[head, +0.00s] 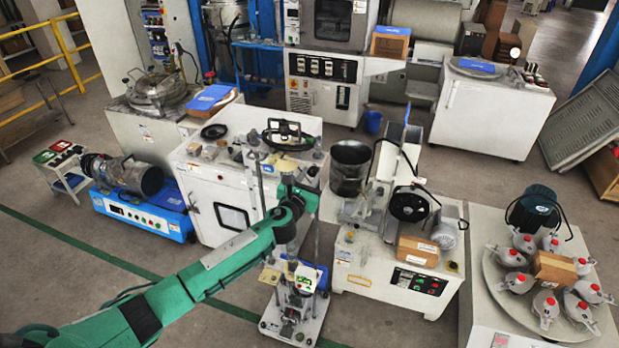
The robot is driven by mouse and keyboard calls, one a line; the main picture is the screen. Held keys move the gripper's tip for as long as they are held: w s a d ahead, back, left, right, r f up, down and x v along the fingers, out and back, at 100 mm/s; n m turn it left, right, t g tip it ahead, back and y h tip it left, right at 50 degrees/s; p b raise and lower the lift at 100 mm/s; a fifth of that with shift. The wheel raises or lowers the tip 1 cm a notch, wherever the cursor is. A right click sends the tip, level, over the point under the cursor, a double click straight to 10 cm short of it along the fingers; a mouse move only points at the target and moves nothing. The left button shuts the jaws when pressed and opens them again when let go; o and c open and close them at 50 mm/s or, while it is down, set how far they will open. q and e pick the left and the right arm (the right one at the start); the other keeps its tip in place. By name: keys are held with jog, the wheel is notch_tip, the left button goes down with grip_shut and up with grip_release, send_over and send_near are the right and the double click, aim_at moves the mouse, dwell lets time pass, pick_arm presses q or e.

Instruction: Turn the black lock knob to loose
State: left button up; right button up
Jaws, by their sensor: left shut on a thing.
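My left arm comes in from the left. My left gripper (291,262) points down at the small upright tile-testing stand (270,322) on the floor in the middle. The gripper is shut on a small part at the stand's column. This part sits where the black lock knob would be, but the wrist and fingers hide it. I cannot make out the knob itself or its turn position. The stand has a pale base plate, thin upright rods and a green label (303,284) low on its front. My right gripper is not in view.
A white cabinet (215,215) stands close behind my arm. A white machine with a black handwheel (410,203) is right of the stand. A round table with several grey flasks (546,306) is at the lower right. Open floor (170,235) lies left of the stand.

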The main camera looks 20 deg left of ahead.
pick_arm(q)
jog(key=n+b, duration=0.1)
jog(key=n, duration=0.3)
jog(key=shift+f+b, duration=0.15)
jog(key=shift+b, duration=0.25)
jog(key=n+b, duration=0.1)
jog(key=n, duration=0.3)
jog(key=shift+d+b, duration=0.1)
jog(key=shift+b, duration=0.3)
jog(key=n+b, duration=0.1)
jog(key=n, duration=0.4)
jog(key=n+b, duration=0.1)
jog(key=n, duration=0.4)
jog(key=shift+y+b, duration=0.3)
jog(key=o, duration=1)
